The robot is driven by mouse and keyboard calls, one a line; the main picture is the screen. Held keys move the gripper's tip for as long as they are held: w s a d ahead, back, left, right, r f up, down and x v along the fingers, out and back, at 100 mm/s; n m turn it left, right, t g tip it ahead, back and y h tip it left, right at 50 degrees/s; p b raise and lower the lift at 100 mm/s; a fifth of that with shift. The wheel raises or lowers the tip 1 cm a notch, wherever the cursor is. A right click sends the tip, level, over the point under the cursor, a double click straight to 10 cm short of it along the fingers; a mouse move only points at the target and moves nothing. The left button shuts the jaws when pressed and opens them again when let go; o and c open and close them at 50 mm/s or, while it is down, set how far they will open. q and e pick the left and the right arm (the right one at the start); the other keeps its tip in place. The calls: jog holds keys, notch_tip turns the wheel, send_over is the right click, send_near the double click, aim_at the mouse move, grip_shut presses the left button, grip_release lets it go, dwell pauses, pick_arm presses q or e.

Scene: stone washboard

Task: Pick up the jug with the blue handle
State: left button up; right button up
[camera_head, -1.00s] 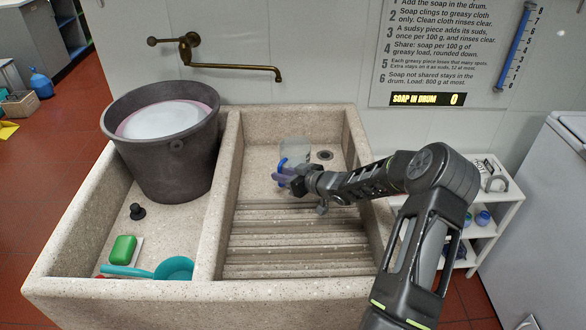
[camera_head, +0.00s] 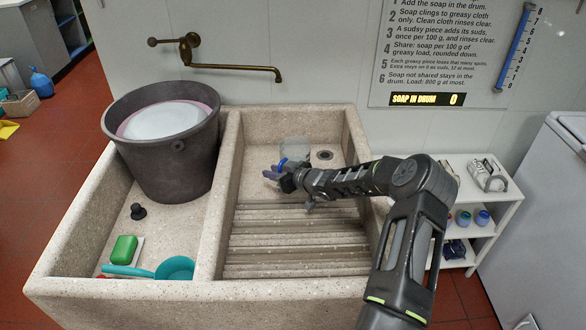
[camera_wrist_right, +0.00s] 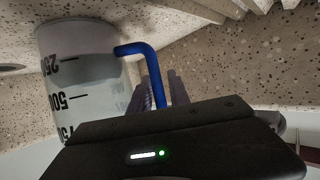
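The clear jug (camera_head: 295,148) stands in the right basin of the stone sink, near the drain. Its blue handle (camera_head: 282,162) faces my right gripper (camera_head: 273,172). In the right wrist view the jug (camera_wrist_right: 85,75) shows black volume marks, and its blue handle (camera_wrist_right: 152,65) runs down between the two fingers of my right gripper (camera_wrist_right: 162,92). The fingers look apart, one on each side of the handle; the lower part of the handle is hidden by the gripper body. My left gripper is not in view.
A large dark bucket (camera_head: 165,160) stands in the left basin. A green soap bar (camera_head: 124,248), a teal scoop (camera_head: 173,268) and a black plug (camera_head: 137,211) lie there too. The ribbed washboard (camera_head: 290,245) lies under my right arm. A brass tap (camera_head: 235,68) hangs above.

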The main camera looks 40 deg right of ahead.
jog(key=shift+c, duration=0.5)
grip_shut()
jog(key=shift+r, duration=0.1)
dwell(0.9)
